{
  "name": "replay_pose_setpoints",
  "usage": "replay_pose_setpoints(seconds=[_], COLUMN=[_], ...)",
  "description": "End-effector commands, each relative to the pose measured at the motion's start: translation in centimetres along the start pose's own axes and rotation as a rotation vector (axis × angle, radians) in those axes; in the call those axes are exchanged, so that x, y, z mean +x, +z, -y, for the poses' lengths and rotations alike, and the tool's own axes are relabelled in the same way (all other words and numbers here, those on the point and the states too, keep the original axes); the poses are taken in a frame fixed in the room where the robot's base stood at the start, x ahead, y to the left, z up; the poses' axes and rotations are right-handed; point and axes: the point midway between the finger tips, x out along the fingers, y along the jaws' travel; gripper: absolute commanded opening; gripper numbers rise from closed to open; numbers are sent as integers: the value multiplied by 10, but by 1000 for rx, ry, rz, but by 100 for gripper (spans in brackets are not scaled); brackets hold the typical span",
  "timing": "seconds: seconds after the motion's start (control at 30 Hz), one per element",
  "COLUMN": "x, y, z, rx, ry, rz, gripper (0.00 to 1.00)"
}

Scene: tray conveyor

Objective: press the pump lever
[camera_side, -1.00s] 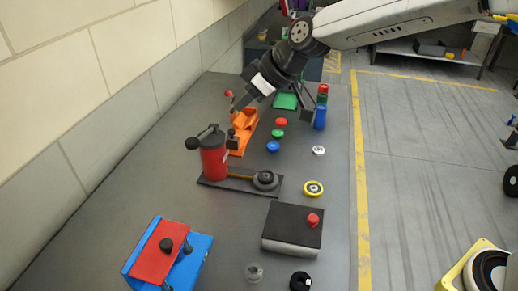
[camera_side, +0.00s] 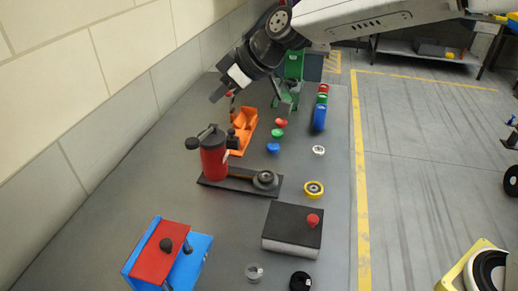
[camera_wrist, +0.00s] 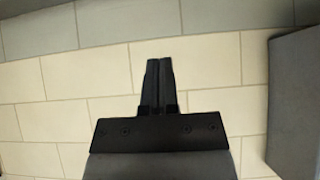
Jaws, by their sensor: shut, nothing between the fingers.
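The pump is a red cylinder (camera_side: 214,161) standing upright on a dark base plate (camera_side: 235,184) in the side view. Its black lever (camera_side: 198,140) sits on top, with a round black knob at its left end. My gripper (camera_side: 217,96) is above and behind the pump, well apart from the lever, and tilted down toward the left wall. In the wrist view my gripper (camera_wrist: 159,62) has its two dark fingers together with nothing between them. The wrist view shows only wall in front of the fingers; the pump is not in it.
An orange holder (camera_side: 243,130) stands just behind the pump. A black-topped box with a red button (camera_side: 313,220) and a blue-and-red box (camera_side: 165,255) are nearer the camera. Several coloured buttons lie to the right. The wall (camera_side: 100,80) borders the left.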

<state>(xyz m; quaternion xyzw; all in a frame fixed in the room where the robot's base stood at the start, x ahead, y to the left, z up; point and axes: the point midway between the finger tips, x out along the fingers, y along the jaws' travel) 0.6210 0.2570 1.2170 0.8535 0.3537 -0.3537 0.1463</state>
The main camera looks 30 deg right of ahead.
Motion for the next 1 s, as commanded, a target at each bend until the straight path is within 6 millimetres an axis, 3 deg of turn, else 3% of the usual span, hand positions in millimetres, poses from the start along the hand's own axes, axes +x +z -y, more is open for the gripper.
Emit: replay_pose_setpoints(seconds=[0.8,1.0], x=[93,110], y=[1,18], z=[0,0], rx=[0,2], ry=[-1,0], rz=[2,2], gripper=[0,0])
